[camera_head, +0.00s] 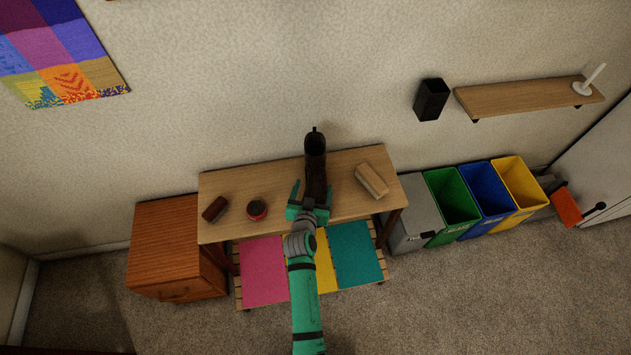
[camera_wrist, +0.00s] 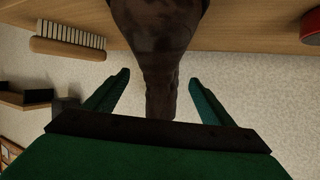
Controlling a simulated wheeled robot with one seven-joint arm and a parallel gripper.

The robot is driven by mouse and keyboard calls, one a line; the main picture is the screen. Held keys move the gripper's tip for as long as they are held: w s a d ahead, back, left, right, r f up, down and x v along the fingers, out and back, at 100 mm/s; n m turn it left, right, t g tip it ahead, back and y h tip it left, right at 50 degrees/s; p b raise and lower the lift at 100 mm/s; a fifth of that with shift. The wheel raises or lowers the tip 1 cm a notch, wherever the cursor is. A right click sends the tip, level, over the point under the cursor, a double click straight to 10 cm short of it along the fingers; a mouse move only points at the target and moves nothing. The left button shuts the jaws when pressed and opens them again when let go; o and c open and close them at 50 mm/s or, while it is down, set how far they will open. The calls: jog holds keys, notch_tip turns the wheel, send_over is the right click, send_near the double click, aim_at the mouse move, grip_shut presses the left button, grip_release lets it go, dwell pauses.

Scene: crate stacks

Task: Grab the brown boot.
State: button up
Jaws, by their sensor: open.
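The dark brown boot (camera_head: 315,165) stands on the wooden table (camera_head: 240,187), near the middle of its top. In the wrist view the boot (camera_wrist: 158,45) fills the upper middle, and its lower end in the picture lies between the two fingers. My gripper (camera_head: 309,193) is at the near side of the boot. In the wrist view my gripper (camera_wrist: 160,82) is open, with one green finger on each side of the boot and a visible gap on both sides. Part of the boot is hidden by my gripper in the head view.
On the table are a brush (camera_head: 371,180) right of the boot, and a round red tin (camera_head: 257,210) and a dark brown block-like item (camera_head: 215,209) to the left. A wooden cabinet (camera_head: 165,245) stands left; coloured bins (camera_head: 452,204) stand right. A wall shelf (camera_head: 520,97) is at upper right.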

aim_at(315, 185)
jog(key=shift+f+x, duration=0.15)
jog(key=shift+x, duration=1.05)
jog(key=shift+f+x, duration=0.15)
jog(key=shift+x, duration=1)
jog(key=shift+s+d, duration=0.15)
jog(key=shift+d, duration=0.05)
jog(key=c, duration=1.2)
jog(key=shift+r, duration=0.1)
jog(key=c, duration=0.4)
jog(key=shift+r, duration=0.1)
